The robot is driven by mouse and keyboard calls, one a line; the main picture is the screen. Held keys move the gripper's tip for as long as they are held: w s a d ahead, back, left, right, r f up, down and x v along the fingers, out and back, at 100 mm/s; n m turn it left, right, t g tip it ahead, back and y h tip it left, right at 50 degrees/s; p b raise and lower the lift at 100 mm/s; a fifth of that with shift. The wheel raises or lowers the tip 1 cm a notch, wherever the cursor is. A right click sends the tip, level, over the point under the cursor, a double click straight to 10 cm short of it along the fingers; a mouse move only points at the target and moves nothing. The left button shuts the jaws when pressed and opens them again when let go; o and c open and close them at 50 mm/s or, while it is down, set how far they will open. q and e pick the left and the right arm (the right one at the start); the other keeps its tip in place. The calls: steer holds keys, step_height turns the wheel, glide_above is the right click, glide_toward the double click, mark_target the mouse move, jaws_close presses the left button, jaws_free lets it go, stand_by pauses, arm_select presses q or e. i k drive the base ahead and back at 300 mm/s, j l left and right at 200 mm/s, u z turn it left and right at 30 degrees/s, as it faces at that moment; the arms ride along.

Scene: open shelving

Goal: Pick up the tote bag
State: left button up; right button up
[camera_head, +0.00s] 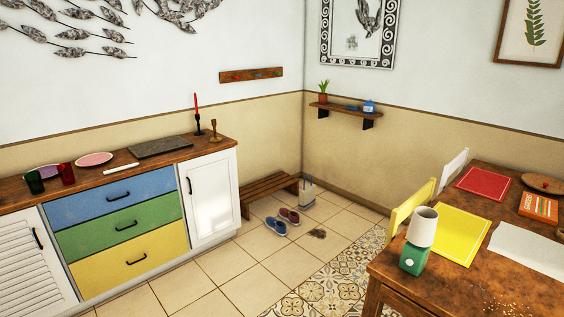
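A small pale grey, upright object that looks like the tote bag (308,195) stands on the tiled floor at the right end of a low wooden bench. It is far off, and its details are too small to make out. A thin upright part, perhaps a handle, shows at its top. Neither of my grippers is in view.
The slatted bench (268,187) stands against the back wall. Blue shoes (275,226), dark red shoes (289,216) and a dark patch (317,233) are on the floor nearby. A cabinet (125,215) lines the left; a table (400,278) with chairs fills the right. Tiled floor lies open between.

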mark_target(307, 195)
steer(key=i+j+u, duration=0.1)
steer(key=i+u, duration=0.15)
steer(key=i, duration=0.45)
steer(key=i+u, duration=0.25)
steer(key=i, duration=0.45)
steer(key=i+l+u, duration=0.25)
steer(key=i, duration=0.4)
steer(key=i+l+z, duration=0.1)
steer(key=i+z, duration=0.3)
steer(key=i+j+z, duration=0.1)
steer(key=i+z, duration=0.3)
steer(key=i, duration=0.2)
steer(key=i+j+z, duration=0.2)
steer(key=i+z, duration=0.2)
steer(key=i, duration=0.1)
